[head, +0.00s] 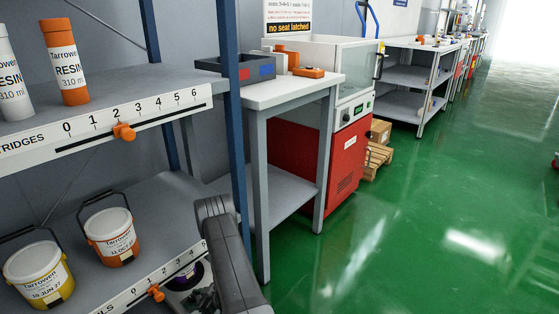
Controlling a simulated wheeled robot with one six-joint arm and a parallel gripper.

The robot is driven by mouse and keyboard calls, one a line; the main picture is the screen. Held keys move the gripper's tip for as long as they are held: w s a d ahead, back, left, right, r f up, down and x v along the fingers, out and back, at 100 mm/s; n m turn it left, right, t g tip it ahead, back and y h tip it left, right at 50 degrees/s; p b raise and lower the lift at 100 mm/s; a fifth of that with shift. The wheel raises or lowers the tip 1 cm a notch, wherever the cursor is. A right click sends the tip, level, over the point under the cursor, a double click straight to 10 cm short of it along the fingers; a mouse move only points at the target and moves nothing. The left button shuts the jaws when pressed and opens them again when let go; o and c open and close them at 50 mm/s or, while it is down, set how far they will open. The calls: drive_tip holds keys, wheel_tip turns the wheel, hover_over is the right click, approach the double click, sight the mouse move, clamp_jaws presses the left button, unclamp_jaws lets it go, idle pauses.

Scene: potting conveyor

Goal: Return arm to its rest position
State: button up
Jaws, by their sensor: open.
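My arm (228,260) shows at the bottom of the head view as a grey link with a rounded upper end. It stands in front of the shelf rack's right post and beside the grey table. I cannot make out my gripper or its fingers in this view. A small dark and purple part shows low beside the arm, partly hidden by the lower shelf's edge, and I cannot tell what it is.
Close on the left, the rack's upper shelf (135,85) holds resin cartridges and its lower shelf (160,212) holds two pails. A grey table (285,92) with small items adjoins a red-fronted machine (345,165). The green floor (450,220) to the right is clear.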

drive_tip(key=shift+s+a+m+t+h, duration=0.15)
drive_tip(key=shift+m+t+h, duration=0.25)
drive_tip(key=shift+m+t, duration=0.4)
drive_tip(key=shift+s+d+m+t+h, duration=0.1)
drive_tip(key=shift+m+t+h, duration=0.3)
drive_tip(key=shift+m+t, duration=0.4)
drive_tip(key=p+v, duration=0.4)
drive_tip(key=v, duration=0.8)
drive_tip(key=shift+d+r+n+g+y+p, duration=0.25)
drive_tip(key=shift+d+n+g+y+p, duration=0.1)
drive_tip(key=shift+d, duration=0.1)
